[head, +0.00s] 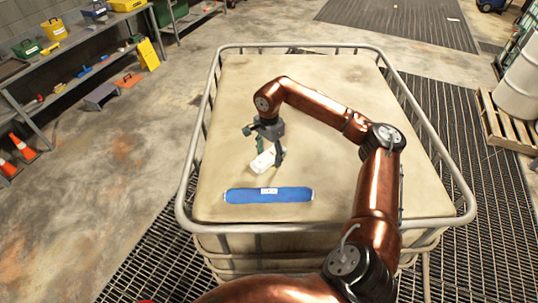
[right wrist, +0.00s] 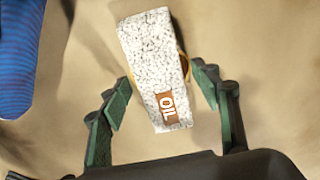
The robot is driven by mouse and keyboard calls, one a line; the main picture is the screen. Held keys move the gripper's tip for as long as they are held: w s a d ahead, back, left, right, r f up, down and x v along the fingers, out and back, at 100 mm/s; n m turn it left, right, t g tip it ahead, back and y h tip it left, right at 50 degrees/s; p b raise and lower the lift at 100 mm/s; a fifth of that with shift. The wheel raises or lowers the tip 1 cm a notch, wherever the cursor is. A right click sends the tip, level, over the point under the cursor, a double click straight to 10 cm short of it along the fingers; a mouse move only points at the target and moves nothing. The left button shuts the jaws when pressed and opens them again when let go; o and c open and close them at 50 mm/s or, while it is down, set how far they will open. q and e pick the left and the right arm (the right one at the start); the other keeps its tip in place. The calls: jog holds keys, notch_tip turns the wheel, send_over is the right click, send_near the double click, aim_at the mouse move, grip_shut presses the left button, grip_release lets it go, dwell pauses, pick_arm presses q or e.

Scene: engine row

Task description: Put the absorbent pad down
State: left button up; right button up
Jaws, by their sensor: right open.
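The absorbent pad (head: 262,161) is a white, speckled block on the beige top of the caged tank (head: 330,85). In the right wrist view the pad (right wrist: 152,55) shows an orange label reading OIL. My right gripper (head: 263,148) is over the pad with its jaws open. In the right wrist view its two green-padded fingers (right wrist: 162,85) stand on either side of the pad, with gaps showing beside it. I cannot tell whether the pad touches the tank top all over. My left gripper is not in view.
A blue sock-like roll (head: 268,195) lies on the tank top in front of the pad. A grey metal rail (head: 186,165) surrounds the top. Shelving with boxes stands at left, and a white drum (head: 522,85) on a pallet at right. The tank top's left and back areas are bare.

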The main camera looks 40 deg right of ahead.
aim_at(269, 155)
jog(key=shift+r, duration=0.15)
notch_tip(269, 155, up, 12)
jog(key=b, duration=0.1)
jog(key=shift+b, duration=0.3)
dwell(0.6)
